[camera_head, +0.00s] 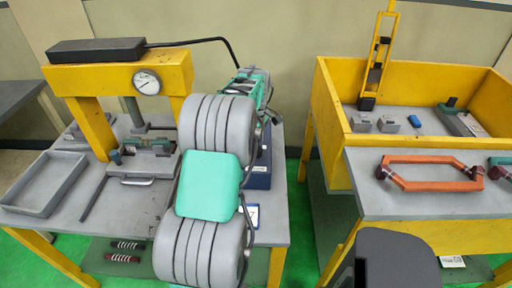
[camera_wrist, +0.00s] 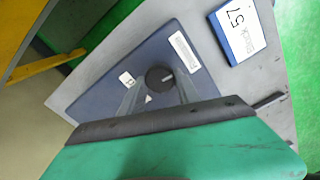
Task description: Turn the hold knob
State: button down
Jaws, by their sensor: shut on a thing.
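In the head view, the blue housing (camera_head: 260,172) shows beside my arm on the left table. The knob and my gripper are hidden there behind my arm.
A blue-edged numbered plate (camera_head: 249,217) lies near the housing. A yellow press (camera_head: 100,75) with a gauge and a grey tray (camera_head: 45,183) stand left on the table. A yellow-walled bench (camera_head: 333,115) stands right, with an orange frame (camera_head: 430,184) on it.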

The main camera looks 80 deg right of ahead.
jog(key=shift+r+n, duration=0.1)
jog(key=shift+n, duration=0.7)
jog(key=c, duration=0.9)
grip_release()
notch_tip(320, 180, up, 8)
jog(key=shift+f+b, duration=0.15)
jog(key=shift+b, duration=0.35)
